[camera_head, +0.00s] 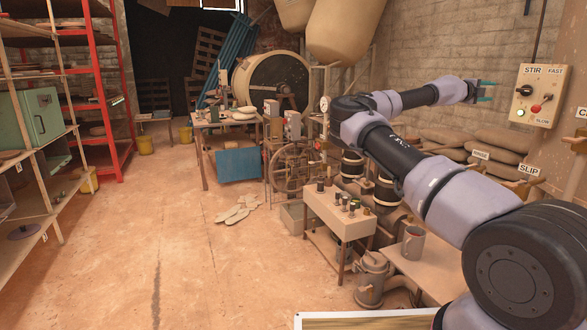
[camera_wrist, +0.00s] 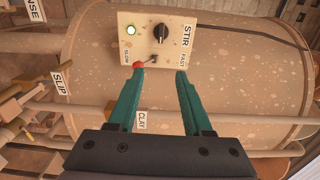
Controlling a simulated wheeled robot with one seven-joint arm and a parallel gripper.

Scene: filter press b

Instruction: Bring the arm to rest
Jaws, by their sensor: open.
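My gripper (camera_head: 487,91) is open, with two teal fingers, at the end of my raised arm on the right of the head view. In the wrist view its fingertips (camera_wrist: 160,73) point at the STIR panel (camera_wrist: 181,50), with nothing between them.
A beige tank (camera_wrist: 240,70) with pipes lies behind the panel. Valves labelled SLIP and RINSE are at left in the wrist view. Shelves (camera_head: 30,150) are left; the middle floor (camera_head: 170,240) is clear.

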